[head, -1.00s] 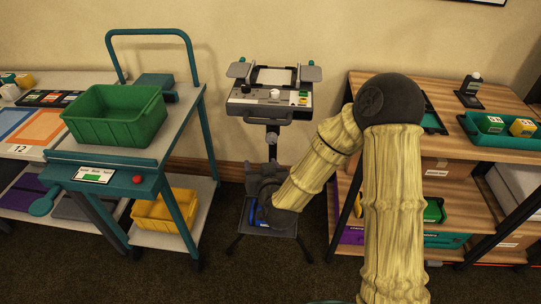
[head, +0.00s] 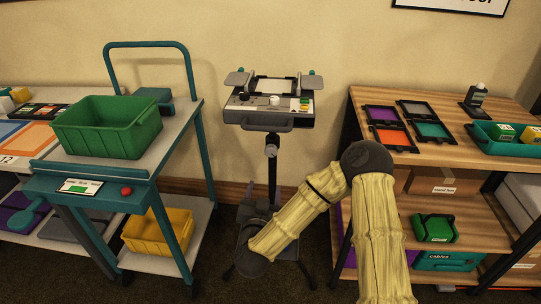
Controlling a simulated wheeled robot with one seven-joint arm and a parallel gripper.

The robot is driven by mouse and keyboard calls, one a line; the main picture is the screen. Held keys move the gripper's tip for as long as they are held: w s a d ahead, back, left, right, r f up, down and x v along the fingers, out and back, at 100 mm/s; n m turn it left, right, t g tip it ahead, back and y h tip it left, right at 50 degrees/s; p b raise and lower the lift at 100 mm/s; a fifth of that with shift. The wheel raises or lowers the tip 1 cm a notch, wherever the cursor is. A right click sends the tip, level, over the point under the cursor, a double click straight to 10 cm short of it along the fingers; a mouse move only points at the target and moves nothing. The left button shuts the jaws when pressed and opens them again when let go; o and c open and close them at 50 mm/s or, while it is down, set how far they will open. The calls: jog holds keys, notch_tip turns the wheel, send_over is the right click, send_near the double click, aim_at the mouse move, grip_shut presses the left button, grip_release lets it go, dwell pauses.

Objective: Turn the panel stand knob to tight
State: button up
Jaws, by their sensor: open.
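The panel stand (head: 268,113) stands in the middle against the wall, with a grey control panel on a thin dark column. A pale round knob (head: 274,100) sits on the panel's face. A small grey knob (head: 271,150) is on the column just below the panel. I cannot read a mark on either. My gripper (head: 257,212) is a dark shape low before the column, below both knobs and apart from them. It is open; its fingertips are hard to make out. My pale forearm and wrist hide part of the stand's foot.
A teal trolley (head: 100,192) with a green bin (head: 108,127) on top and a yellow bin (head: 157,231) below stands at left. A wooden shelf (head: 440,152) with trays stands at right. The space around the upper column is clear.

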aim_at(271, 153)
jog(key=w, duration=1.1)
jog(key=w+b, duration=0.1)
jog(key=w, duration=0.5)
jog(key=shift+d, duration=0.3)
jog(key=shift+s, duration=0.1)
jog(key=c, duration=1)
